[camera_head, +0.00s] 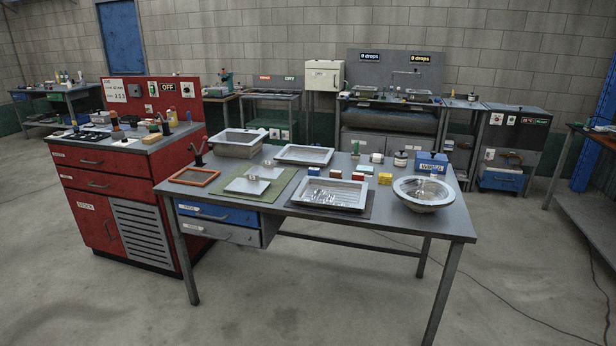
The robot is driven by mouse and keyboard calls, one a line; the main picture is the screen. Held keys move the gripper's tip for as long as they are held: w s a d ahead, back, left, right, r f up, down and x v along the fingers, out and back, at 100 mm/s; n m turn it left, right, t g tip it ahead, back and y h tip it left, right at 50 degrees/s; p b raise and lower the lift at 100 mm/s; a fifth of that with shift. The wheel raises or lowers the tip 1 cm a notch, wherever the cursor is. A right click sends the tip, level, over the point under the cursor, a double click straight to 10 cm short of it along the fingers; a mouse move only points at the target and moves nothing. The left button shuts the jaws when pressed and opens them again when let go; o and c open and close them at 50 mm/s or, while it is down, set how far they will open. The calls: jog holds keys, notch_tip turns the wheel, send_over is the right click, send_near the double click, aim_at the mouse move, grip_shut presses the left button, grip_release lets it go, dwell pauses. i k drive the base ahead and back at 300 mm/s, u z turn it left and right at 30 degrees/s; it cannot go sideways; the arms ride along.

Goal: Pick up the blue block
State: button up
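A small block that looks blue (314,171) sits on the grey table (450,216), behind the silver tray of the middle front. It is at the left end of a row of small blocks. Another small bluish block (365,169) sits behind the row. The blocks are small in this view, so their exact colours are hard to tell. My gripper is not in view.
A silver tray (329,207) lies in front of the blocks, and a round basin (423,207) stands at right. A larger blue box (431,158) is behind it. An orange frame (195,176) lies at left. A red cabinet (85,208) adjoins the table. Floor in front is clear.

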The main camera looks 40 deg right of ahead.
aim_at(312, 172)
jog(key=z, duration=0.1)
jog(key=i, duration=0.95)
jog(key=u, duration=0.05)
